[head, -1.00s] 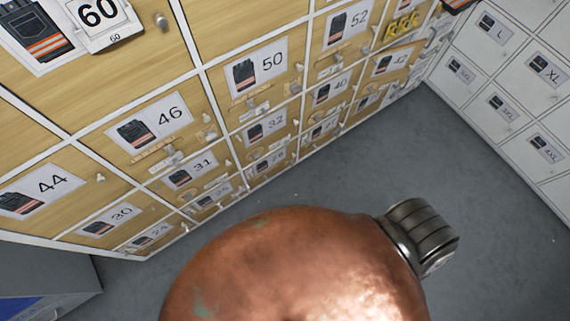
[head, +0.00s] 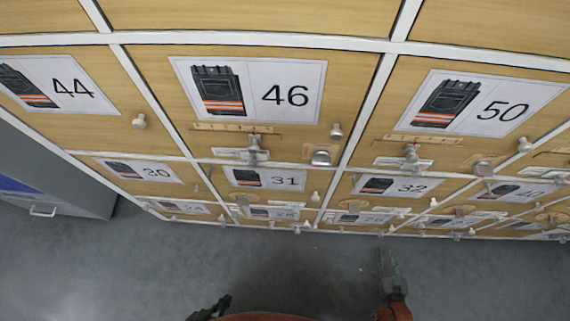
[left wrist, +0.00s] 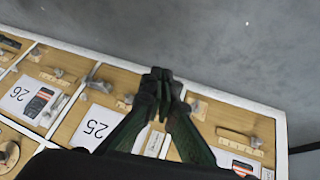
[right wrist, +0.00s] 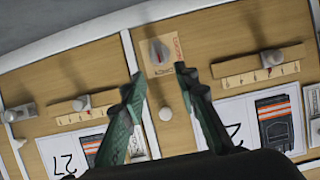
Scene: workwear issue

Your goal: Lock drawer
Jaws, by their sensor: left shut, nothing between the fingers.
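Wood-faced drawers with number cards fill the head view, such as drawer 46 (head: 150,85). A grey turn knob on a small plate with red lettering (right wrist: 158,50) shows in the right wrist view, apparently the lock. My right gripper (right wrist: 160,80) is open; its green fingertips are apart, just below that knob in the picture, with a small round pull (right wrist: 165,113) showing between them. I cannot tell its distance from the drawer face. My left gripper (left wrist: 162,78) is shut and empty, in front of drawer 25 (left wrist: 95,128). Both grippers are low in the head view.
Other drawer fronts carry pulls, label holders and slider strips (right wrist: 262,72) that stick out. A grey cabinet (head: 60,170) with a handle stands at the left in the head view. The grey floor (head: 290,275) before the drawers is clear.

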